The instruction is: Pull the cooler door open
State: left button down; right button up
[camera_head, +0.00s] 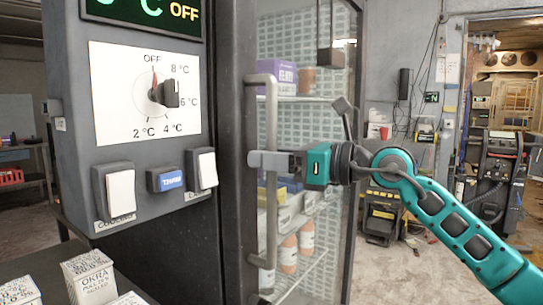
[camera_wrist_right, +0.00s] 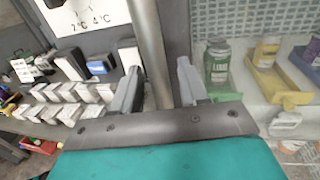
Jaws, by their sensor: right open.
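The cooler door (camera_head: 234,120) is a dark-framed glass door right of the control panel. Its long grey vertical handle (camera_head: 268,115) stands off the frame near the door's left edge. I cannot tell for sure whether the door is fully shut. My right gripper (camera_head: 262,160) reaches in from the right at the handle's middle height. In the right wrist view the handle (camera_wrist_right: 150,40) passes between the two spread fingers (camera_wrist_right: 158,75), which are open and not clamped on it. My left gripper is not in view.
The control panel (camera_head: 190,130) with a dial and switches stands to the left. Small labelled boxes (camera_head: 90,278) sit on a surface below it. Shelves behind the glass hold cartons and jars (camera_head: 289,252). A black machine (camera_head: 499,165) stands at the right, with open floor before it.

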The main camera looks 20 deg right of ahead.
jog(key=shift+c, duration=0.4)
grip_shut()
jog(key=shift+s, duration=0.1)
